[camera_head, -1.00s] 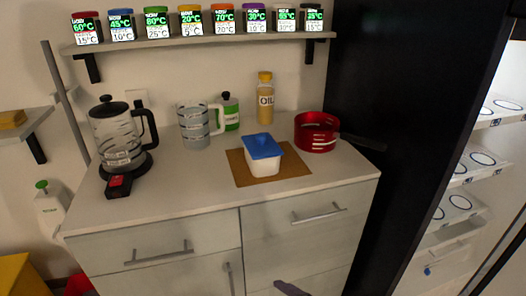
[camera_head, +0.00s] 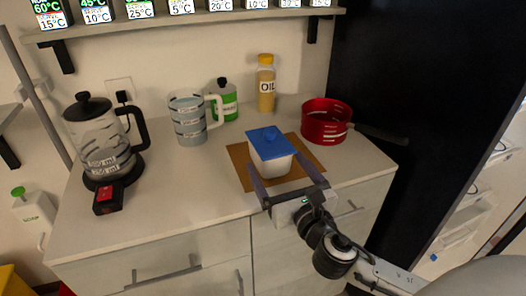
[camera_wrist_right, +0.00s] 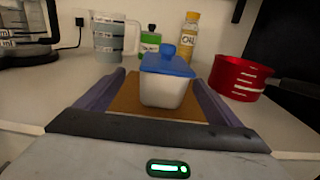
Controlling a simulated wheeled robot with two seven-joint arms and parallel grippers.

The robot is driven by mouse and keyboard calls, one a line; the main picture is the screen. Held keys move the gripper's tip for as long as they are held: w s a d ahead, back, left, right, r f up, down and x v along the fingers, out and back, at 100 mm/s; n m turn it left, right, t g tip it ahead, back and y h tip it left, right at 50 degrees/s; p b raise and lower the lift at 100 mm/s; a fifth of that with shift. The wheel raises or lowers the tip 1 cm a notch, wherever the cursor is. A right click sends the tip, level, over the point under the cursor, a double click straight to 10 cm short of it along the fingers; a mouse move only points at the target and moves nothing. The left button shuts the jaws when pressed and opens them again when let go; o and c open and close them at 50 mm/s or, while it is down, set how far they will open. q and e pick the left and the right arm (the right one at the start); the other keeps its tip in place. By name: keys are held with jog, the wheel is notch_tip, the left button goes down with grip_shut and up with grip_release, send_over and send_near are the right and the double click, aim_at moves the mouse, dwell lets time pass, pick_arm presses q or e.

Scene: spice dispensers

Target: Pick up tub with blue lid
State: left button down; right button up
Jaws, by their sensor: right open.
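The white tub with a blue lid (camera_head: 270,150) stands upright on a brown mat (camera_head: 240,166) on the countertop. It also shows in the right wrist view (camera_wrist_right: 165,85), straight ahead. My right gripper (camera_head: 282,177) is open, coming from the counter's front edge. Its two purple fingers point at the tub, one on the left side and one on the right. In the right wrist view the tub appears between the fingers (camera_wrist_right: 163,92), with gaps on both sides; how far they reach along it is hard to tell. My left gripper is not in view.
A red pan (camera_head: 325,122) stands right of the tub, its handle pointing right. A measuring cup (camera_head: 188,120), green bottle (camera_head: 223,100) and oil bottle (camera_head: 266,88) stand behind.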

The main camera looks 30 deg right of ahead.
aim_at(269, 148)
jog(key=x, duration=0.8)
jog(key=shift+s+d+f, duration=0.1)
jog(key=shift+d+f, duration=0.15)
jog(key=shift+d, duration=0.1)
jog(key=shift+r, duration=0.1)
jog(key=c, duration=1.4)
